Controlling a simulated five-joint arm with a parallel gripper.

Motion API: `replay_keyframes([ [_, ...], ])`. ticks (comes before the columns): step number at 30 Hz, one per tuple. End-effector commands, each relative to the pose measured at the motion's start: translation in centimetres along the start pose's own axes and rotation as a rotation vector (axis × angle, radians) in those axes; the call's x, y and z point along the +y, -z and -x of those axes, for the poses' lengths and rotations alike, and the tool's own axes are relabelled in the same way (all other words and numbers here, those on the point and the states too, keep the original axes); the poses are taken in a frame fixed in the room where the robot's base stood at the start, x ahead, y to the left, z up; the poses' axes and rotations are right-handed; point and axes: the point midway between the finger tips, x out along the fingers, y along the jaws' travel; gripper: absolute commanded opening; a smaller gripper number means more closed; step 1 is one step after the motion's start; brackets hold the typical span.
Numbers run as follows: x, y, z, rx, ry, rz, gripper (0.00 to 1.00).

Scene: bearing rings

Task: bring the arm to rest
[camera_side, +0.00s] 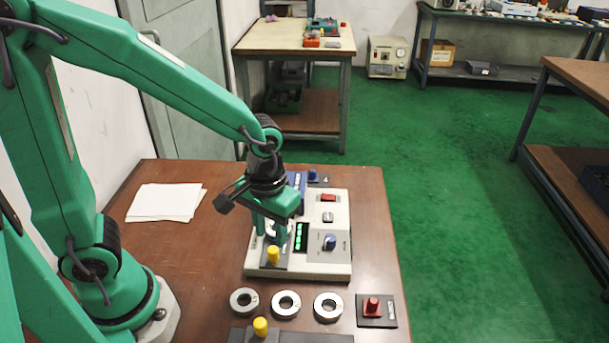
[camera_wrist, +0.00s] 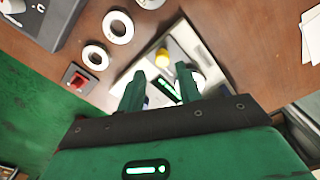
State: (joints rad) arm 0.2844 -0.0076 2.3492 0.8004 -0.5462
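My gripper (camera_side: 268,238) is over the white tester box (camera_side: 310,262) on the brown table, its fingers pointing down. In the wrist view its two green fingers (camera_wrist: 160,90) stand apart, with the box and its green display showing between them. A pale ring (camera_wrist: 198,80) shows partly behind the right finger there; whether it touches the finger I cannot tell. Three steel rings lie in a row in front of the box: a left one (camera_side: 244,301), a middle one (camera_side: 286,304) and a right one (camera_side: 328,307).
A yellow knob (camera_side: 273,255) stands at the box's front left, close to the fingers. A red-knobbed block (camera_side: 375,310) sits right of the rings. A dark fixture with a yellow knob (camera_side: 260,327) is at the front edge. White papers (camera_side: 165,202) lie left; table around them is clear.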

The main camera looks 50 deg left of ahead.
Motion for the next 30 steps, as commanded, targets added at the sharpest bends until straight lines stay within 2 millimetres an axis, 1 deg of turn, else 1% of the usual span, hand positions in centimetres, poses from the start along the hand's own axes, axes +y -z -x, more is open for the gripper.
replay_keyframes([
  [8, -0.1, 0.0, 0.2, 0.005, -0.003, -0.002, 0.35],
  [11, -0.3, 0.1, 0.7, 0.017, -0.01, -0.008, 0.35],
  [14, -0.8, 0.2, 1.6, 0.04, -0.023, -0.019, 0.35],
  [23, -3.3, 0.0, 5.9, 0.166, -0.07, -0.088, 0.35],
  [30, -5.7, -0.8, 9.4, 0.289, -0.088, -0.151, 0.35],
])
